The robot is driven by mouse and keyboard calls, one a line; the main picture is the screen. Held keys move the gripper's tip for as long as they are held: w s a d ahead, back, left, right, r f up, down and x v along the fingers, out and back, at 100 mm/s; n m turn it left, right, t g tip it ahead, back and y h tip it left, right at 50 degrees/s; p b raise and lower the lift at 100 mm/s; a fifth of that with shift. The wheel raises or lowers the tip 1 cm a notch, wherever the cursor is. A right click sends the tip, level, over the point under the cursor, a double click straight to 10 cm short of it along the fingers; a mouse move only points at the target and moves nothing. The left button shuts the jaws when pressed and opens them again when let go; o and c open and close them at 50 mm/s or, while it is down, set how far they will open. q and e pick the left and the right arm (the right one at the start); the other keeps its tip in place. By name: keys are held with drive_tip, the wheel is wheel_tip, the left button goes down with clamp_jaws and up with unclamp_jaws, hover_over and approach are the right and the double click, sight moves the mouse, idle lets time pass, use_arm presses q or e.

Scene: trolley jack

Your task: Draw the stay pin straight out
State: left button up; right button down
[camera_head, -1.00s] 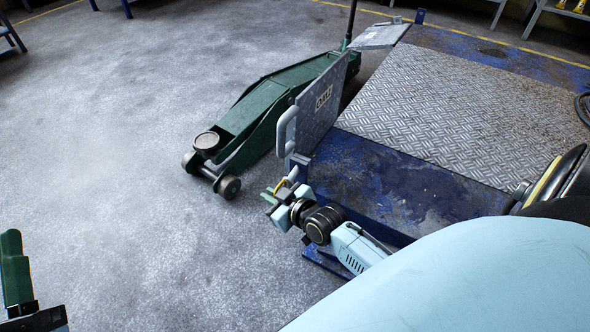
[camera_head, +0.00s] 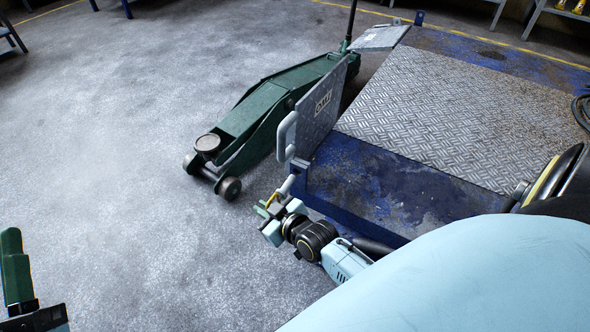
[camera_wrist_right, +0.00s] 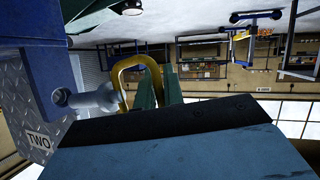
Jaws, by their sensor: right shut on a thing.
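The stay pin has a grey shank (camera_wrist_right: 92,101) and a yellow loop handle (camera_wrist_right: 137,68) in the right wrist view. In the head view its yellow handle (camera_head: 274,198) shows near the left corner of the blue platform (camera_head: 385,195). My right gripper (camera_head: 266,210) is shut on the handle, just off that corner. The shank points toward the platform corner. I cannot tell whether its tip is still inside a hole. The upright grey plate (camera_head: 318,108) with a side handle stands at the platform edge. My left gripper (camera_head: 15,272) shows only partly at the left edge.
A green trolley jack (camera_head: 262,108) stands on the floor beyond the grey plate. The platform has a tread-plate top (camera_head: 440,105). The grey floor (camera_head: 120,150) to the left is clear. Shelves and benches stand at the back.

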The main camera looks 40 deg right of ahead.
drive_tip(key=a+r+p, duration=0.1)
drive_tip(key=p, duration=0.1)
drive_tip(key=s+a+r+p, duration=0.1)
drive_tip(key=shift+a+p, duration=0.35)
drive_tip(key=shift+s, duration=0.1)
idle(0.5)
